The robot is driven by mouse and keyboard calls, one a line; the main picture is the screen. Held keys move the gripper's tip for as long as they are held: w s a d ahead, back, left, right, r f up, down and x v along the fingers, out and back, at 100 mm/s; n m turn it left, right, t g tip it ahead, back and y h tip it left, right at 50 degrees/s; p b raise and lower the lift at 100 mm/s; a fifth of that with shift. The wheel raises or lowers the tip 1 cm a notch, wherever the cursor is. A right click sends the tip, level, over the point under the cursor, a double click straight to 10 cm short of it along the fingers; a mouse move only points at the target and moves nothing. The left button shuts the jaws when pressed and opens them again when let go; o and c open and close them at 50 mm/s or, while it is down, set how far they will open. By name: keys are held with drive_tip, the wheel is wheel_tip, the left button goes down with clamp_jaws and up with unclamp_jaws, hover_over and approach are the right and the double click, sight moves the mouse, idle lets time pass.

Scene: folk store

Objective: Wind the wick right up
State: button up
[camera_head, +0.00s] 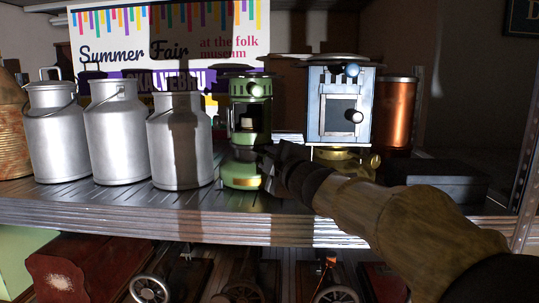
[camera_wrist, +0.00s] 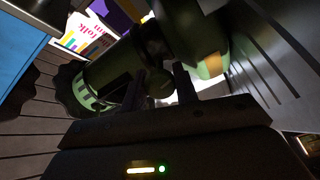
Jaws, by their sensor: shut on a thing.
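A green lamp (camera_head: 240,178) stands upright on the metal shelf, with an open front window showing a pale piece (camera_head: 247,123) inside. My gripper (camera_head: 268,160) reaches in from the right and meets the lamp's right side, just above its round base. In the wrist view, my two fingers (camera_wrist: 160,86) are closed around a small dark round knob (camera_wrist: 160,89) between the lamp's dark green parts (camera_wrist: 112,68). The knob is hidden behind my gripper in the head view. The wick's height cannot be made out clearly.
Several silver milk churns (camera_head: 120,132) stand left of the lamp. A pale blue box-shaped lamp (camera_head: 341,105), a copper cylinder (camera_head: 396,112) and a dark flat box (camera_head: 437,180) stand to the right. A Summer Fair banner (camera_head: 130,50) hangs behind. The shelf's front edge (camera_head: 110,228) lies below.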

drive_tip(key=shift+m+p, duration=0.5)
drive_tip(key=shift+m, duration=0.8)
drive_tip(key=shift+f, duration=0.1)
drive_tip(key=o, duration=1)
drive_tip(key=shift+c, duration=0.2)
